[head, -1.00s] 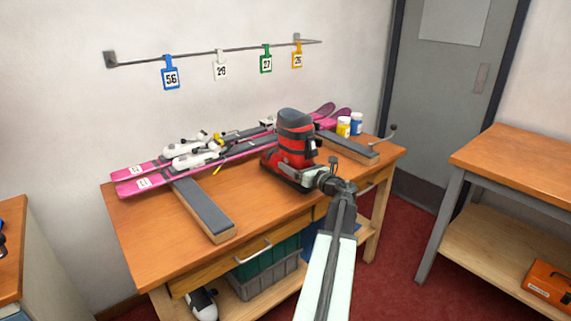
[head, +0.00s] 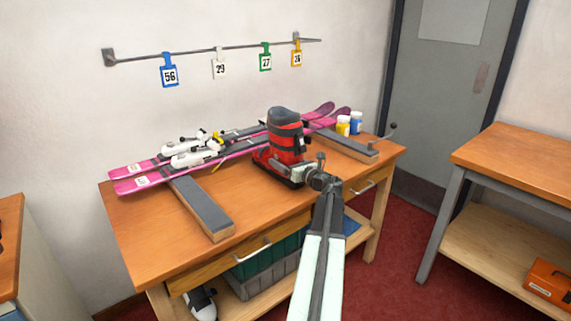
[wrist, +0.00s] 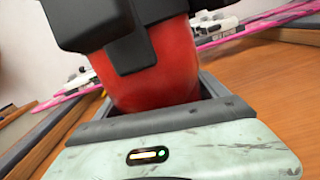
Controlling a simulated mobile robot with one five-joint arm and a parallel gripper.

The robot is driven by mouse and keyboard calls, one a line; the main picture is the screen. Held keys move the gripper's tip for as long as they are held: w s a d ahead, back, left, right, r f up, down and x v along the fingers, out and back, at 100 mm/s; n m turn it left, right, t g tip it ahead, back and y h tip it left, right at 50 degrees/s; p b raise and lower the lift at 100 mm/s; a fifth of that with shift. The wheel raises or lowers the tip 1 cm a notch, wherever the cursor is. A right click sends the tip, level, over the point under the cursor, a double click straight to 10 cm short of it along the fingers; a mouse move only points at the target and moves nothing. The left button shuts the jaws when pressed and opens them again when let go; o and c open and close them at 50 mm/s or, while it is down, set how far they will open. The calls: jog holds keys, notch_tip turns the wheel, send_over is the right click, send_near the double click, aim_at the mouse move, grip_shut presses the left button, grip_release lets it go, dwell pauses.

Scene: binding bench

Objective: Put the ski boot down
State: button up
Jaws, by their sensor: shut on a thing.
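The ski boot (head: 284,140) is red and black and stands upright over the middle of the wooden bench (head: 135,235). In the head view its sole looks close to the bench top; I cannot tell whether it touches. My gripper (head: 303,170) is shut on the boot from the front right and hides part of its lower shell. In the wrist view the red shell of the boot (wrist: 155,75) fills the space just beyond my gripper (wrist: 160,115), with black parts above.
Pink skis (head: 130,187) with white bindings lie along the back of the bench. Padded wooden blocks stand left (head: 200,205) and right (head: 345,148) of the boot. Bare bench top lies left of the boot.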

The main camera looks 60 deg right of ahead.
jog(key=o, duration=1.7)
jog(key=shift+f, duration=0.1)
jog(key=shift+o, duration=1.4)
jog(key=shift+r, duration=0.3)
jog(key=v, duration=1.2)
jog(key=shift+a+f, duration=0.1)
